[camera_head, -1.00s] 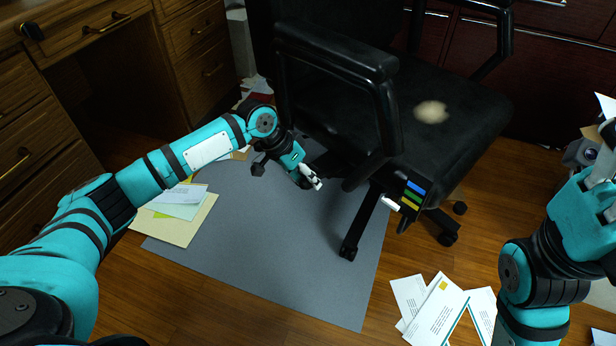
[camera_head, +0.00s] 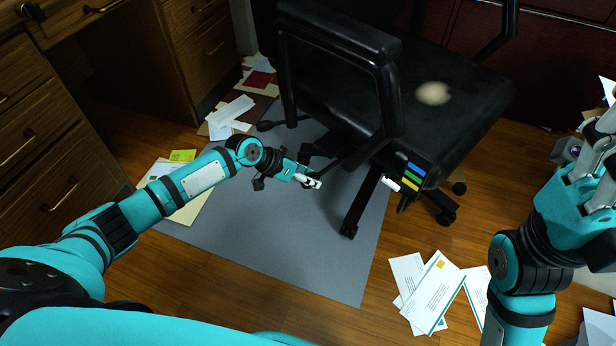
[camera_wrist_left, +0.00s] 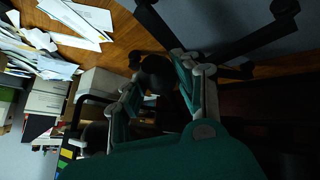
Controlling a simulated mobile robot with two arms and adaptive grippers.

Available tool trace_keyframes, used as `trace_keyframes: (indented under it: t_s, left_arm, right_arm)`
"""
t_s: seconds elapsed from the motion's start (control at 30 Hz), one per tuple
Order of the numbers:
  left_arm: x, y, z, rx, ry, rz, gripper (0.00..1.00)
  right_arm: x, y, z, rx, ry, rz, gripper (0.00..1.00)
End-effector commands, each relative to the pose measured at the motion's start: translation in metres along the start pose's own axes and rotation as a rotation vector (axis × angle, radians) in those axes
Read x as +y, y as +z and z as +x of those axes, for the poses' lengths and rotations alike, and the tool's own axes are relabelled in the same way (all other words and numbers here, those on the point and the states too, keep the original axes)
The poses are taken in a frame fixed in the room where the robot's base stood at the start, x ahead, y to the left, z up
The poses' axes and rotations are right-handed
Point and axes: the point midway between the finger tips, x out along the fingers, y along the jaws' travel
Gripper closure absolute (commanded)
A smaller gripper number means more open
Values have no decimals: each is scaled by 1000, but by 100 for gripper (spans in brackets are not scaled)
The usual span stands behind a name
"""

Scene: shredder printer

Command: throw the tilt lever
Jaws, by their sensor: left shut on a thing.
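The black office chair (camera_head: 440,120) stands on the right part of the grey mat. A dark lever-like part (camera_head: 350,163) reaches out from under its seat to the left, toward my left gripper (camera_head: 312,182). The left gripper is shut on a dark rounded end, likely the tilt lever's; it shows between the fingers in the left wrist view (camera_wrist_left: 157,78). A small white handle (camera_head: 389,183) sticks out under the seat beside blue, green and yellow labels (camera_head: 411,177), apart from the gripper. My right gripper (camera_head: 592,180) is at the right edge, away from the chair; its fingertips are unclear.
The grey mat (camera_head: 270,255) is bare in front of the left gripper. Envelopes (camera_head: 435,290) lie on the floor at front right, and papers (camera_head: 230,115) by the wooden desk (camera_head: 55,140) at left. The chair's armrest (camera_head: 340,35) stands above the lever.

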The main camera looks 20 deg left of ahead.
Motion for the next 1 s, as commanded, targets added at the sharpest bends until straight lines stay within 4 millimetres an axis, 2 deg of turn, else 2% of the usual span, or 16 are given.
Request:
trace_keyframes:
  t_s: [0.03, 0.07, 0.23, 0.5, 0.63, 0.77, 1.0]
  left_arm:
    - [-1, 4, 2, -7, -2, -2, 100]
    - [-1, 4, 2, -8, -2, -3, 68]
    - [-1, 4, 1, -8, -2, -2, 46]
    - [-1, 2, 0, -6, -2, -2, 45]
    - [-2, 2, -9, -5, -3, -2, 45]
    - [-2, 3, -31, -6, -5, 0, 45]
    - [-2, 3, -83, -7, -4, -1, 45]
  right_arm:
    - [0, 0, 0, 0, 0, 0, 60]
    - [0, 0, 0, 0, 0, 0, 60]
    - [0, 0, 0, 0, 0, 0, 60]
    - [0, 0, -1, -2, 1, 0, 60]
    - [0, 1, -1, -3, 2, 0, 60]
    - [0, 0, 0, -2, 1, 0, 60]
    - [0, 0, 0, -1, 1, 0, 60]
